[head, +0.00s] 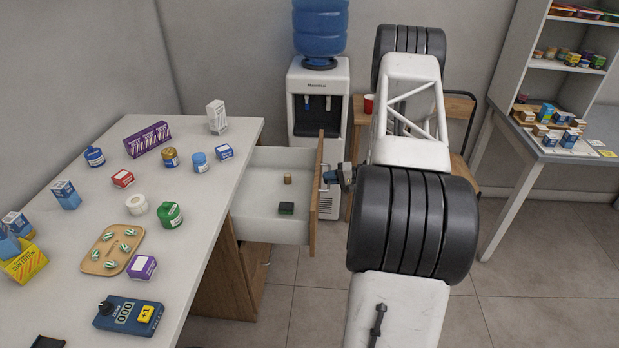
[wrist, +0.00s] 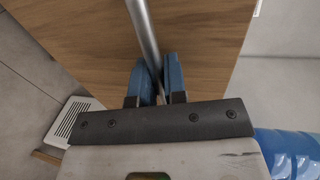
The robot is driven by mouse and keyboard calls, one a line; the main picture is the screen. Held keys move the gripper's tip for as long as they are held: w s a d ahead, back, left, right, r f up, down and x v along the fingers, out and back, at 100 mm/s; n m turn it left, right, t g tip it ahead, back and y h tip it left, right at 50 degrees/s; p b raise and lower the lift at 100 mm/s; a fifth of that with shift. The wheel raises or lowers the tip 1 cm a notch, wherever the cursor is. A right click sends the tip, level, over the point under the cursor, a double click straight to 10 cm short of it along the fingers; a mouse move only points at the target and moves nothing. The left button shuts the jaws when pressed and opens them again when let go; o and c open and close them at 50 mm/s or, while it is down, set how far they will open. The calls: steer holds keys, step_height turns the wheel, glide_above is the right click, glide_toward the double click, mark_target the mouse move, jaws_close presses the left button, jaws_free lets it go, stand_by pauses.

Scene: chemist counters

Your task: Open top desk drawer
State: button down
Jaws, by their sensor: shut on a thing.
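The top desk drawer (head: 268,210) stands well open, pulled out to the right from under the desk top (head: 190,235). Its wooden front (head: 316,195) faces my arm. A small brown item and a dark green item lie inside it. My gripper (head: 332,177) is at the outer side of the drawer front. In the wrist view the blue fingers (wrist: 158,80) are shut on the grey metal bar handle (wrist: 143,30), with the wooden drawer front (wrist: 85,40) behind it.
The desk top holds several medicine boxes, jars, a wooden tray (head: 95,268) and a blue counter device (head: 128,315). A water dispenser (head: 318,90) stands behind the drawer. A wooden chair or stand with a red cup (head: 368,104) is behind my arm. Shelves stand at right. Floor in front is clear.

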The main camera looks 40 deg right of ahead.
steer(key=shift+f+v, duration=0.2)
steer(key=shift+v, duration=0.65)
steer(key=shift+f+v, duration=0.15)
steer(key=shift+v, duration=0.7)
steer(key=shift+f+v, duration=0.2)
steer(key=shift+v, duration=0.65)
steer(key=shift+s+d, duration=0.1)
steer(key=c, duration=1.2)
jaws_free()
steer(key=shift+s+d, duration=0.1)
steer(key=shift+v, duration=3.75)
